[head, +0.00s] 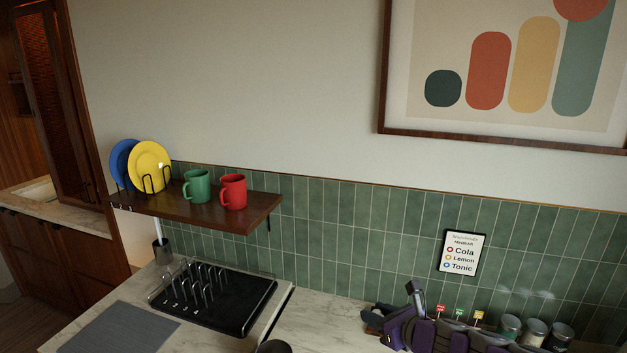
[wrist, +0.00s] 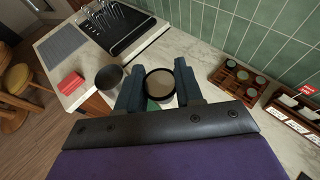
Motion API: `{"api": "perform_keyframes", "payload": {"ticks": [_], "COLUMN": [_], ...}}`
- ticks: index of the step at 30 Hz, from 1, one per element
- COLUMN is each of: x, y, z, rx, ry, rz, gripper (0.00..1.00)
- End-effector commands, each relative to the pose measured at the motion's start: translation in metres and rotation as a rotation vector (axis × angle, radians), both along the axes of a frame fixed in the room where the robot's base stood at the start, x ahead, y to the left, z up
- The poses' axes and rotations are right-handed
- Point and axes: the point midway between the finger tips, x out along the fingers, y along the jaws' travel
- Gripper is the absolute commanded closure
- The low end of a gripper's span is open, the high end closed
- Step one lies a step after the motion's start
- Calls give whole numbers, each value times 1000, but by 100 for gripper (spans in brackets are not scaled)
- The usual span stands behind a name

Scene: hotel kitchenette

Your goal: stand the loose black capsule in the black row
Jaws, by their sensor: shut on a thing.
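My gripper (wrist: 160,76) is shut on a round capsule (wrist: 160,87) with a black rim and a tan top, seen from above between the two dark fingers in the wrist view. The capsule is held above the counter, with its lower body hidden. A wooden rack (wrist: 225,85) with several dark or brown round tops stands right of the gripper, apart from it. I cannot tell which of its rows is the black one. In the head view my purple arm covers much of the lower right, and the capsule is not clearly visible there.
A black cup (wrist: 109,77) stands just left of the fingers, and a red box (wrist: 70,83) lies farther left. A second rack (wrist: 290,102) with white items and a red sign (wrist: 308,88) is at right. A black dish rack (head: 215,308) and the tiled wall (head: 340,230) lie behind.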

Motion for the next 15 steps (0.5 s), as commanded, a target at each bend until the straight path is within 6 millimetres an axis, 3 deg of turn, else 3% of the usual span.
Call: {"api": "perform_keyframes", "payload": {"ticks": [15], "x": [36], "y": [6], "z": [42], "rx": [1], "ry": [-13], "rz": [-172], "gripper": [92]}}
